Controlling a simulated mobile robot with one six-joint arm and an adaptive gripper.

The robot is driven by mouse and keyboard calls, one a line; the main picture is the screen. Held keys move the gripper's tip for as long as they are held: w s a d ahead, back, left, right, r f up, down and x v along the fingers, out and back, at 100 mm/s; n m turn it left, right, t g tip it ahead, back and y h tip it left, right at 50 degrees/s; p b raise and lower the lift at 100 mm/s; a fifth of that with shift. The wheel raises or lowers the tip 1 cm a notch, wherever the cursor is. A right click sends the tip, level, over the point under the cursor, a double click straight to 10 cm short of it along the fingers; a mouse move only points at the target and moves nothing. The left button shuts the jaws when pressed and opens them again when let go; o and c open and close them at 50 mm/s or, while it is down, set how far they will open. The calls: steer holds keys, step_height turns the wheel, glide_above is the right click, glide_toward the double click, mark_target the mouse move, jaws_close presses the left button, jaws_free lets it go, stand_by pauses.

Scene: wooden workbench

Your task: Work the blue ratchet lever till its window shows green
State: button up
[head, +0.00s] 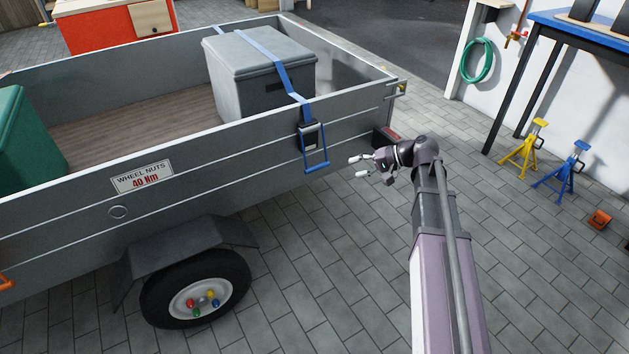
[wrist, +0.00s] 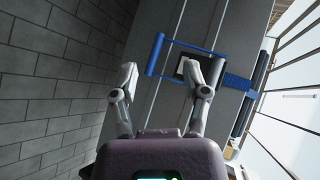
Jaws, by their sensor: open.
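The blue ratchet lever (head: 317,169) hangs down the outer side of the trailer, a U-shaped frame with a crossbar at its lower end. It joins a dark ratchet body (head: 307,130) on the blue strap (head: 283,78). I cannot make out the window's colour. My gripper (head: 359,166) is open and empty, just right of the lever in the head view, its fingers toward the trailer. In the wrist view the lever's crossbar (wrist: 155,54) shows ahead of and between the fingertips (wrist: 158,75), apparently apart from them.
The strap runs over a grey lidded box (head: 250,96) in the grey trailer (head: 220,150). A wheel (head: 168,302) and mudguard stand below left. Yellow (head: 523,150) and blue (head: 562,170) stands are at right. The paved floor around my arm is clear.

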mark_target(318, 168)
steer(key=w+d+f+t+y+b, duration=0.1)
steer(key=w+f+y+b, duration=0.4)
steer(key=b, duration=1)
step_height(318, 168, down, 4)
steer(key=shift+w+d+r+m+t, duration=0.15)
steer(key=shift+w+d+m+t, duration=0.2)
steer(key=shift+w, duration=0.7)
steer(key=shift+a, duration=0.25)
steer(key=x, duration=1.3)
steer(key=shift+a+b, duration=0.3)
steer(key=shift+b, duration=0.05)
